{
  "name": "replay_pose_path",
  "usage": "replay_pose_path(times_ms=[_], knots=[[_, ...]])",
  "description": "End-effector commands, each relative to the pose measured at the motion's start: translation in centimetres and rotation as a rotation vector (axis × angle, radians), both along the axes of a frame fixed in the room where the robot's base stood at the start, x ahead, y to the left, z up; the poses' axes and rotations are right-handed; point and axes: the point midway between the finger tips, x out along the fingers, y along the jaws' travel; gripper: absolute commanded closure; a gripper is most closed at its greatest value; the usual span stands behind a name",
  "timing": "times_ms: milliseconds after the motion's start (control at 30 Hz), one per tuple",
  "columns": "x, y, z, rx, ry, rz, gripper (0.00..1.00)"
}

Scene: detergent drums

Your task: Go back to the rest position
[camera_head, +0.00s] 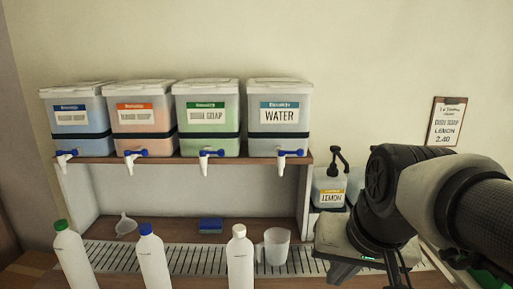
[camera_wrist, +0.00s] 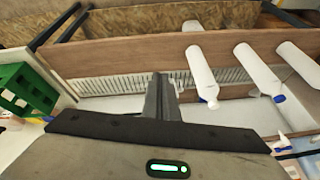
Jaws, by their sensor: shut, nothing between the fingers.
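My gripper (camera_wrist: 160,78) shows in the wrist view with its two fingers together and nothing between them. It points toward the wooden counter front and the slotted drip tray (camera_wrist: 110,82), apart from the bottles. In the head view my arm comes in from the right side, and its wrist hangs in front of the right end of the counter. The fingertips are hard to make out there. Three white bottles stand along the front: one with a green cap (camera_head: 73,258), one with a blue cap (camera_head: 152,260) and one with a pale cap (camera_head: 240,262).
Detergent drums with blue taps, including the water drum (camera_head: 280,135), stand on a shelf (camera_head: 180,159). A lemon pump bottle (camera_head: 329,188) stands close behind my wrist. A clear jug (camera_head: 276,246), funnel (camera_head: 126,226) and blue sponge (camera_head: 211,225) sit below. A green crate (camera_wrist: 22,90) is at left.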

Motion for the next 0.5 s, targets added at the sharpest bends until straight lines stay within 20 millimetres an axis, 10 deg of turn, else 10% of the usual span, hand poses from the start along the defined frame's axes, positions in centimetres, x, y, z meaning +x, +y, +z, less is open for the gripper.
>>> replay_pose_path(times_ms=[233, 500], knots=[[-4.1, -0.5, -0.1, -0.143, -0.079, 0.179, 1.00], [-3.8, -0.4, 6.9, -0.133, -0.070, 0.169, 1.00]])
